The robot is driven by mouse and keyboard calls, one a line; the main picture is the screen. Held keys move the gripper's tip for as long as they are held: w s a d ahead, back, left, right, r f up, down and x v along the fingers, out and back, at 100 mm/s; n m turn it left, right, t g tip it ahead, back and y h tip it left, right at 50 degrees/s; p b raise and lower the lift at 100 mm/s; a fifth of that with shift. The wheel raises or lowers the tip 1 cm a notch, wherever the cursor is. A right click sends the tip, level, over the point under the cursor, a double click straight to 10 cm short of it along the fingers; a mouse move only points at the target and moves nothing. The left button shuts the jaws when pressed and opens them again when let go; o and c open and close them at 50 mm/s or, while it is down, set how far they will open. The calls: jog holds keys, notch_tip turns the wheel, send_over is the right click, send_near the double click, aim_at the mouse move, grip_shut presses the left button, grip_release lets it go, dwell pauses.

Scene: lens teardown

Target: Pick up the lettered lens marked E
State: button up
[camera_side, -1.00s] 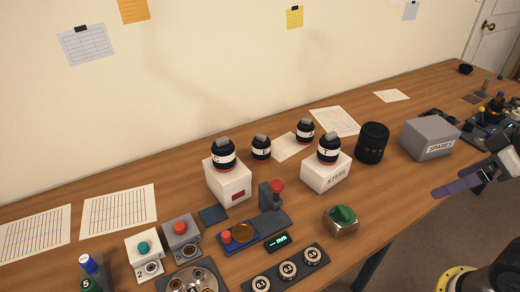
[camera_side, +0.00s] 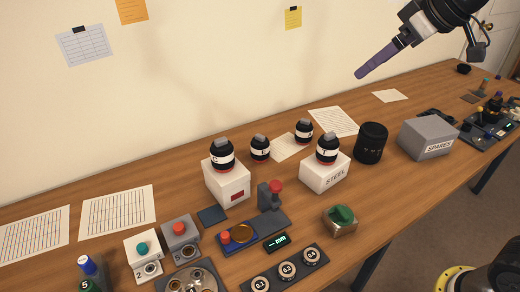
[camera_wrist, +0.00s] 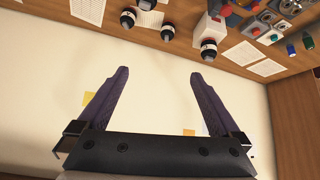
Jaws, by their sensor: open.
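Several dark lenses with white bands show in the side view. One (camera_side: 221,156) is on a white box (camera_side: 228,186) with a red patch. Two stand on the table, a nearer one (camera_side: 260,148) and a farther one (camera_side: 303,131). Another (camera_side: 327,149) is on the white STEEL box (camera_side: 324,174). The letters are too small to read surely, so I cannot tell which is E. My gripper (camera_side: 362,73) is high at the upper right, above and apart from the lenses. In the wrist view its purple fingers (camera_wrist: 158,72) are spread and empty, with lenses beyond them.
A black cylinder (camera_side: 371,143) and a grey SPARES box (camera_side: 428,139) stand right of the lenses. A stand with a red knob (camera_side: 272,208) and a green-topped block (camera_side: 341,219) are in front. The wall (camera_side: 190,80) is close behind. Paper sheets lie flat.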

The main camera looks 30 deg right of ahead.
jog(key=w+a+f, duration=0.2)
jog(key=w, duration=1.1)
jog(key=n+g, duration=0.1)
jog(key=g, duration=0.1)
send_over(260, 136)
jog(key=s+d, duration=0.3)
jog(key=s, duration=0.2)
notch_tip(260, 136, down, 14)
jog(key=shift+g+y, duration=0.3)
jog(key=shift+g, duration=0.5)
jog(key=x, duration=0.4)
jog(key=s+x, duration=0.1)
jog(key=x, duration=0.9)
jog(key=shift+s+a+f, duration=0.15)
jog(key=shift+f, duration=0.15)
jog(key=shift+x, duration=2.95)
jog(key=shift+s+f, duration=0.1)
jog(key=shift+s, duration=0.1)
grip_shut()
jog(key=shift+r, duration=0.2)
